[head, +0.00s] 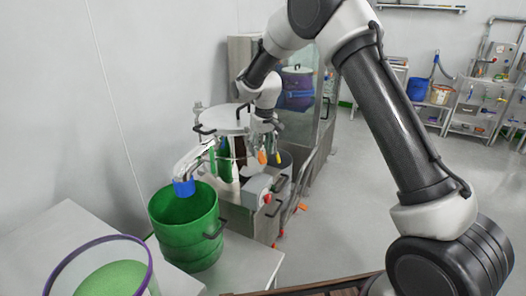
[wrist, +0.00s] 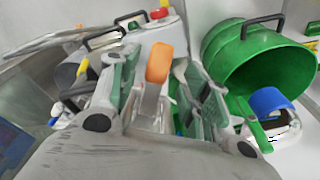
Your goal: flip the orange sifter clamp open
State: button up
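The orange sifter clamp (wrist: 160,62) shows in the wrist view as an orange tab on a pale metal lever, between and just beyond my fingers. My gripper (wrist: 161,88) is open, with one finger on each side of the lever. I cannot tell whether either finger touches it. In the head view my gripper (head: 262,136) is at the right side of the sifter (head: 225,119), with the orange tab (head: 262,157) just below it. The clamp's base is partly hidden.
A green drum (head: 184,232) stands on a bench at the sifter's left, under a blue-ended spout (head: 184,187). A purple-rimmed tub (head: 149,268) is nearer. A yellow tab (head: 278,157) is close to the orange one. The floor (head: 400,150) to the right is open.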

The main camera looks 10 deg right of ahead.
jog(key=shift+s+d+f, duration=0.1)
jog(key=shift+f, duration=0.05)
notch_tip(320, 180, up, 12)
jog(key=s, duration=0.1)
jog(key=shift+s+d, duration=0.2)
jog(key=shift+d, duration=0.05)
